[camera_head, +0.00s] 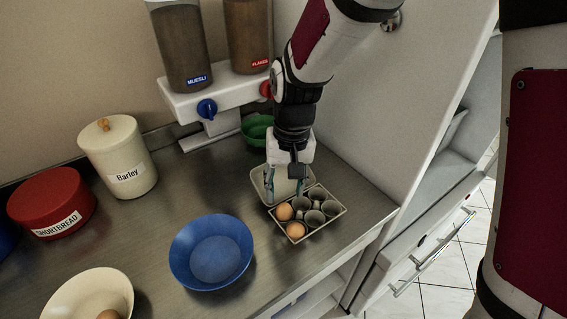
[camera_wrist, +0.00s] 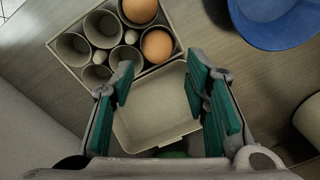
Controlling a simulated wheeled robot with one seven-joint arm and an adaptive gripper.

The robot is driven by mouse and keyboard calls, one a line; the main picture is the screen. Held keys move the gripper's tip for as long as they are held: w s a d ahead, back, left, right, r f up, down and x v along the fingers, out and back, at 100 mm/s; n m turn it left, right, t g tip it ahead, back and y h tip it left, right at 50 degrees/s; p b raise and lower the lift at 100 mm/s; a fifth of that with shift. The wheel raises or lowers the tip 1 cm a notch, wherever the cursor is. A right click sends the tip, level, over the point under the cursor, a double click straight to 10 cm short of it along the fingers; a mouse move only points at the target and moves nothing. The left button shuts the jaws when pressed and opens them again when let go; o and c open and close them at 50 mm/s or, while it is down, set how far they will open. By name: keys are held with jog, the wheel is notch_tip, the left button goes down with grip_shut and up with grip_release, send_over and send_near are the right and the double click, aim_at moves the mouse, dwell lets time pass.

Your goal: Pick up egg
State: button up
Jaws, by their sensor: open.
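An open egg carton (camera_head: 318,228) stands on the steel counter, its lid (camera_head: 262,190) folded back. It holds two brown eggs, one egg (camera_head: 284,211) and another egg (camera_head: 296,230) in its front-left cups; the other visible cups look empty. In the wrist view the two eggs (camera_wrist: 157,44) and (camera_wrist: 139,10) sit side by side at the top. My gripper (camera_head: 285,197) is above the carton's lid side, pointing down. In the wrist view my gripper (camera_wrist: 165,88) is open and empty, its green-padded fingers over the lid, with the eggs beyond the fingertips.
A blue bowl (camera_head: 211,252) stands left of the carton. A cream bowl (camera_head: 92,290) with an egg-like object (camera_head: 108,315) is at the lower left. A green bowl (camera_head: 257,130) sits under the dispensers (camera_head: 220,92) behind. A wall panel (camera_head: 385,110) rises right of my arm.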

aim_at(285, 206)
jog(key=shift+f, duration=3)
jog(key=shift+s+f, duration=0.1)
jog(key=shift+s, duration=0.05)
jog(key=c, duration=1)
